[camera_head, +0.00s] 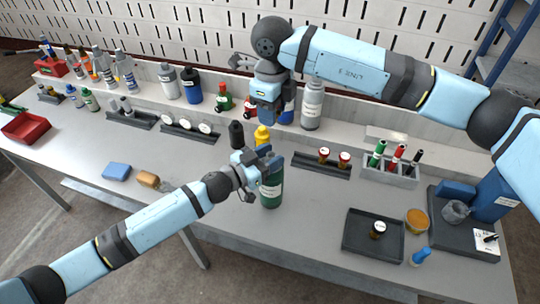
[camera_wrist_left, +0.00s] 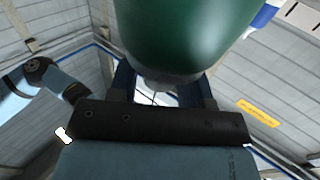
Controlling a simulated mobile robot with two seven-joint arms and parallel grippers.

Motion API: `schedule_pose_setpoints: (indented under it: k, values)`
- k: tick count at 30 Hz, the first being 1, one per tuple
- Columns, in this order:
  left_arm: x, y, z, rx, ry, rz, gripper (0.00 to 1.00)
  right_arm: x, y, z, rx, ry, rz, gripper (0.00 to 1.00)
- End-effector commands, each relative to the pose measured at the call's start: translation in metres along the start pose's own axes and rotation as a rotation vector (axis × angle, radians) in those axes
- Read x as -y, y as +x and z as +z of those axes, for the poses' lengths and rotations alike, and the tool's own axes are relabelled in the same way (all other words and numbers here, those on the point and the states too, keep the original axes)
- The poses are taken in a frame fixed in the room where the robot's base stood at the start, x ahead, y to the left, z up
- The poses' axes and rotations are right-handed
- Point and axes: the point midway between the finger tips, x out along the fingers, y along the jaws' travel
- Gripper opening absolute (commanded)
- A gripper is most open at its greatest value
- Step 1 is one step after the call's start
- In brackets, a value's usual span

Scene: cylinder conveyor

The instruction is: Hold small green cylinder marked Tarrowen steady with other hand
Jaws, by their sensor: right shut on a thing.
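The green cylinder (camera_head: 271,191) stands upright near the front of the bench, with a pale label on its side. My left gripper (camera_head: 262,164) is at its upper part, in front of and beside it; the jaws look apart. In the left wrist view the green cylinder (camera_wrist_left: 187,35) fills the top middle, close to the camera, with the left gripper's fingers (camera_wrist_left: 160,88) spread behind it. I cannot tell whether they touch it. My right gripper (camera_head: 265,118) points down behind and above it, shut on what looks like the yellow-topped bottle (camera_head: 262,137); its jaws are partly hidden.
A black bottle (camera_head: 236,134) stands left of the yellow one. A dark rack with small jars (camera_head: 322,166), a marker holder (camera_head: 390,172) and a dark tray (camera_head: 373,236) are to the right. A blue sponge (camera_head: 117,171) lies left. Bare bench lies around the cylinder.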

Motion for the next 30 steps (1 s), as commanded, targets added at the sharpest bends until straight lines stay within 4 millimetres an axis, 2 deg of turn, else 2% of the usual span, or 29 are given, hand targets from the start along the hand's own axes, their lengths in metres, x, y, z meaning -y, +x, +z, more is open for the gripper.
schedule_pose_setpoints:
  k: [1, 3, 4, 8, 15, 19, 23, 30]
  values:
    - [0.0, 0.0, 0.0, 0.0, 0.0, 0.0, 0.33, 0.0, 0.0, 0.0, 0.0, 0.0, 0.0, 0.13]
    - [0.0, 0.0, 0.0, 0.0, -0.001, 0.0, 0.17, 0.0, 0.0, 0.0, 0.0, 0.0, 0.0, 0.13]
    - [0.0, 0.0, 0.0, 0.0, -0.001, 0.0, 0.16, 0.0, 0.0, 0.0, 0.0, 0.0, 0.0, 0.13]
    - [0.0, 0.0, 0.0, 0.0, -0.001, 0.0, 0.16, 0.0, 0.007, 0.0, -0.001, 0.046, 0.0, 0.13]
    - [0.0, 0.0, 0.0, 0.0, -0.001, 0.0, 0.16, 0.0, 0.05, 0.001, -0.004, 0.377, 0.0, 0.13]
    - [0.0, 0.0, 0.0, 0.0, -0.001, 0.0, 0.16, 0.0, 0.068, 0.001, -0.004, 0.528, -0.003, 0.13]
    - [0.0, 0.0, 0.0, 0.001, -0.001, 0.0, 0.16, 0.0, 0.076, 0.0, -0.003, 0.601, -0.006, 0.13]
    - [0.0, 0.0, 0.0, 0.001, -0.001, 0.0, 0.16, 0.0, 0.077, 0.0, -0.002, 0.609, -0.007, 0.13]
